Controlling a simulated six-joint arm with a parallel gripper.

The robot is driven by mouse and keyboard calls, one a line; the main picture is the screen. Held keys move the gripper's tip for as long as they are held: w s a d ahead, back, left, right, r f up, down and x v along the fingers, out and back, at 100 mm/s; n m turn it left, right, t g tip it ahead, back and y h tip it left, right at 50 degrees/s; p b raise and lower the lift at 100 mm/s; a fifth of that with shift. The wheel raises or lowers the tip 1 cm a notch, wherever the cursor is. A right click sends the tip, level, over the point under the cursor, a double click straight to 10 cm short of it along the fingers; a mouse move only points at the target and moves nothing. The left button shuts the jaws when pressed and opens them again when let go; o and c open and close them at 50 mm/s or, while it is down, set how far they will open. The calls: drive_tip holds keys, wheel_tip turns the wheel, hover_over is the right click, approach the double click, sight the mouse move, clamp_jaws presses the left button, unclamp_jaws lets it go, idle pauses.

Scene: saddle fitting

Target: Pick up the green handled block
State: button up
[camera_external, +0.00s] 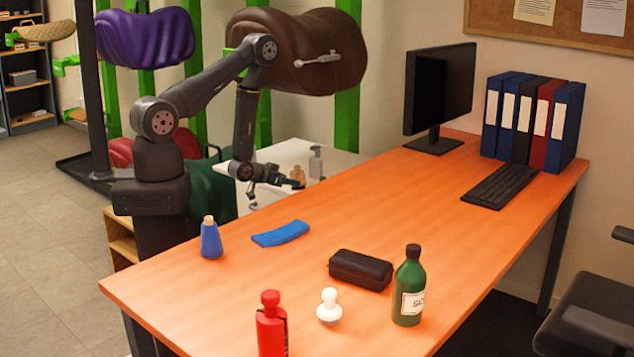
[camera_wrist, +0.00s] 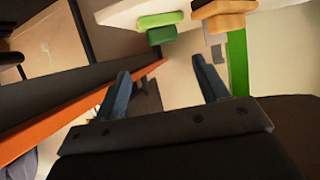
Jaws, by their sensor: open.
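A green block (camera_wrist: 160,21) with a darker green part jutting from it shows at the top of the wrist view, on the edge of a white surface (camera_wrist: 118,12). I cannot make it out in the external view. My gripper (camera_wrist: 160,72) is open and empty, with its two dark fingers apart and the green block beyond the gap between them. In the external view my gripper (camera_external: 283,184) hangs past the far left edge of the orange desk, in front of the white table (camera_external: 340,160).
A tan block (camera_wrist: 224,16) lies right of the green one in the wrist view. A dispenser bottle (camera_external: 316,162) stands on the white table. The orange desk (camera_external: 400,210) holds several bottles, a dark case (camera_external: 360,269) and a monitor (camera_external: 438,90). Saddles on green posts stand behind.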

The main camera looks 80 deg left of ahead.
drive_tip(key=c, duration=0.3)
